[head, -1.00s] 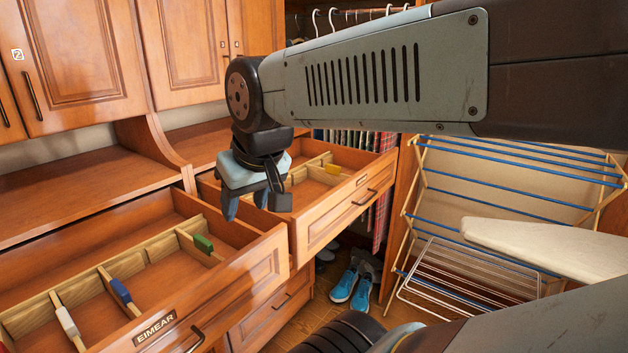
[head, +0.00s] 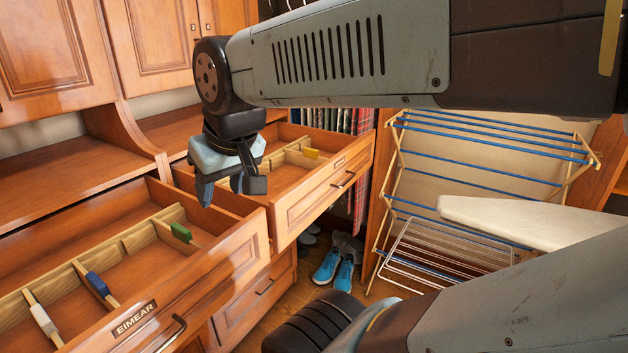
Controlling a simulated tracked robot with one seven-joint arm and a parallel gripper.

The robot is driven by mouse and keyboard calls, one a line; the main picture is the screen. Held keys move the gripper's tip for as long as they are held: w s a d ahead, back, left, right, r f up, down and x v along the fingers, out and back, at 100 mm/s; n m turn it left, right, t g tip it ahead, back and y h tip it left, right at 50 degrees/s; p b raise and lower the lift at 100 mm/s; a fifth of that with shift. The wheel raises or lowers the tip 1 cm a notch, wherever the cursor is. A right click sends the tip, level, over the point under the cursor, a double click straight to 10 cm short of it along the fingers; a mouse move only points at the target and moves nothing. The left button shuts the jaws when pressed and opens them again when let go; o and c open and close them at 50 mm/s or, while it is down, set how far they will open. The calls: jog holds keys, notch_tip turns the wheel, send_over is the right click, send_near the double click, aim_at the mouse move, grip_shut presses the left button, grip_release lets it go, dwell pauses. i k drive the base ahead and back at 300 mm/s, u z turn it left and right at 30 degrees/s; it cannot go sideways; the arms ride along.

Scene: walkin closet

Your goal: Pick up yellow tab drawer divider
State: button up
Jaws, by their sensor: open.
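The yellow tab drawer divider (head: 311,153) sits in the far open drawer (head: 322,187), near its right end. Only its yellow tab and a short wooden part show clearly. My gripper (head: 226,188) is open and points down over the left end of that drawer, left of the yellow tab and apart from it. Nothing shows between its fingers. My gripper hides part of the drawer's left side.
The near open drawer, labelled EIMEAR (head: 135,318), holds dividers with green (head: 181,233), blue (head: 98,284) and white (head: 43,319) tabs. A drying rack (head: 480,170) and an ironing board (head: 520,222) stand at the right. Blue shoes (head: 333,269) lie on the floor.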

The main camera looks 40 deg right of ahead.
aim_at(309, 159)
jog(key=u, duration=1.85)
jog(key=k, duration=0.9)
jog(key=z, duration=1.55)
jog(key=i, duration=0.25)
jog(key=z, duration=0.6)
